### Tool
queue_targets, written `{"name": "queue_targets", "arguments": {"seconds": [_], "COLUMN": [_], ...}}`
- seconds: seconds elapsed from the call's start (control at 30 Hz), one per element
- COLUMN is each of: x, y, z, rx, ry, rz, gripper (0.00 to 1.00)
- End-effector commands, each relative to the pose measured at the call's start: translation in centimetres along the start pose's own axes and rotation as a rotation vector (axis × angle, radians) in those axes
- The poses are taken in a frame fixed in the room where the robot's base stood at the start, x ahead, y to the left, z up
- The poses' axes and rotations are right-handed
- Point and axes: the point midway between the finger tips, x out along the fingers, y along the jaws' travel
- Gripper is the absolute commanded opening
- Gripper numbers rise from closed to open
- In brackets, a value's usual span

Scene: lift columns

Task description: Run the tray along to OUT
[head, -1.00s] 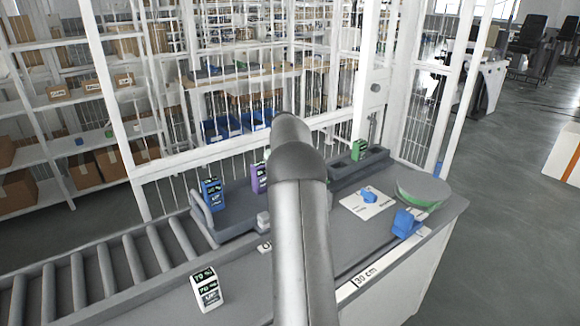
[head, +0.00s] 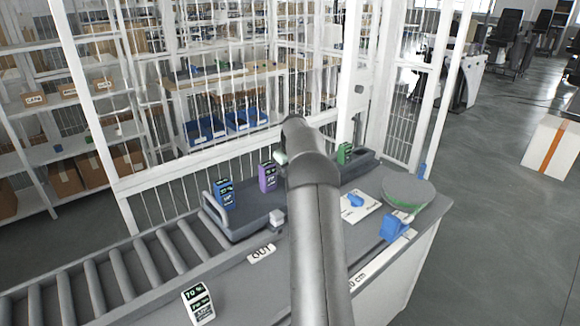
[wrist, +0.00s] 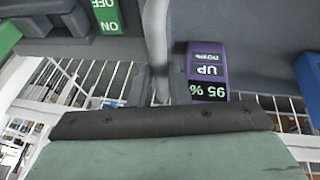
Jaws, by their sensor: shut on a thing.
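The dark grey tray (head: 240,219) lies at the right end of the rollers, a grey handle at its left end. A blue device (head: 224,192) and a purple device (head: 267,177) stand on it. The white OUT label (head: 262,253) is on the counter just in front of the tray. My arm hides the tray's right part and most of my gripper in the head view. In the wrist view my gripper (wrist: 160,105) is shut at a pale upright bar (wrist: 157,45), seemingly a tray handle; the contact is partly hidden. The purple device (wrist: 208,70) shows beside it.
A roller track (head: 110,275) runs left. A black and white device (head: 198,304) stands on the counter front. Right are a green block (head: 345,153) in a dark holder, a card with a blue knob (head: 356,201), a round pad (head: 408,190) and a blue clamp (head: 395,228).

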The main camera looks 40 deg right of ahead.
Motion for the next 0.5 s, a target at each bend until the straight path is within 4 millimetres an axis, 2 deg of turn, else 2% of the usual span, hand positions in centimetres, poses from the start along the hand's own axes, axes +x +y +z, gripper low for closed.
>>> {"name": "queue_targets", "arguments": {"seconds": [0.17,0.2,0.27,0.5], "x": [-0.2,-0.21,-0.21,-0.13], "y": [0.57,0.59,0.59,0.37], "z": [0.05,0.04,0.03,0.03], "rx": [0.0,0.0,0.001,0.001], "ry": [0.004,0.004,0.005,0.003], "rz": [0.013,0.014,0.014,0.009], "gripper": [0.0,0.22,0.38,0.38]}}
